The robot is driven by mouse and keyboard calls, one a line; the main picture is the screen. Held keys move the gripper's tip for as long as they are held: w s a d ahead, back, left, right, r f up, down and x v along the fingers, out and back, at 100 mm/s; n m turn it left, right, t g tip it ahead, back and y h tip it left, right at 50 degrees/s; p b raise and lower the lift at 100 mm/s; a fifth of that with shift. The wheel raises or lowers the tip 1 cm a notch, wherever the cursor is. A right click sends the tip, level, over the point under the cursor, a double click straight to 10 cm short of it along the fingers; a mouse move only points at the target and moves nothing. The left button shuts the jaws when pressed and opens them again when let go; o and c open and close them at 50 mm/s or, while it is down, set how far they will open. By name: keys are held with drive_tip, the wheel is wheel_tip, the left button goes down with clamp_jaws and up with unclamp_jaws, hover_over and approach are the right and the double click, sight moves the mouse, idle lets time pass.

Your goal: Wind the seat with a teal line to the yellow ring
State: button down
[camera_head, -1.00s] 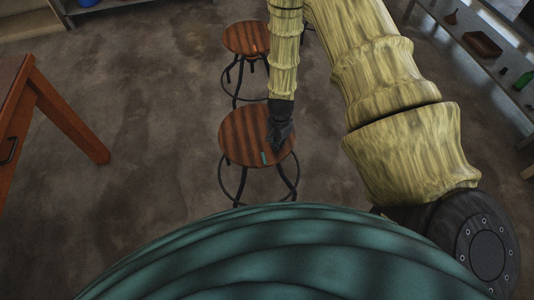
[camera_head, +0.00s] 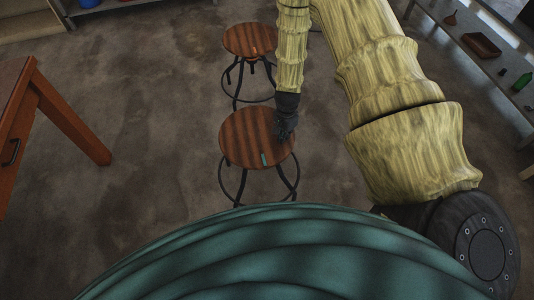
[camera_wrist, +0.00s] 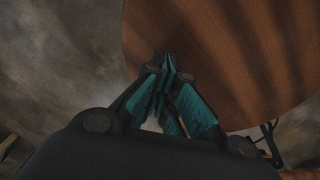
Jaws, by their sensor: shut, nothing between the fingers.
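The near stool's round wooden seat (camera_head: 245,137) has a short teal line (camera_head: 263,159) on its near edge. In the wrist view the seat (camera_wrist: 240,50) fills the upper right, with its curved edge beside my fingers. My gripper (camera_head: 285,134) is over the right part of this seat, at or near its edge. In the wrist view my gripper (camera_wrist: 168,62) is shut with teal finger pads together and nothing between them. I cannot tell whether the fingertips touch the seat. I see no yellow ring; the stool's post is hidden under the seat.
A second stool (camera_head: 250,40) stands just behind. An orange-brown table (camera_head: 62,115) is at the left. A grey shelf (camera_head: 480,55) at the right holds a brown tray (camera_head: 482,45) and a green bottle (camera_head: 522,81). The floor between table and stools is clear.

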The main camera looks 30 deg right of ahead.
wheel_tip(320, 180, up, 7)
drive_tip(key=p, duration=0.4)
drive_tip(key=shift+r+p, duration=0.15)
drive_tip(key=shift+p, duration=0.25)
drive_tip(key=b, duration=1.1)
hover_over(233, 148)
wheel_tip(233, 148, down, 5)
drive_tip(key=shift+w+f, duration=0.1)
drive_tip(key=shift+w, duration=0.05)
drive_tip(key=shift+f+b, duration=0.4)
drive_tip(key=shift+f, duration=0.5)
drive_tip(key=shift+f+b, duration=0.45)
drive_tip(key=shift+f, duration=0.7)
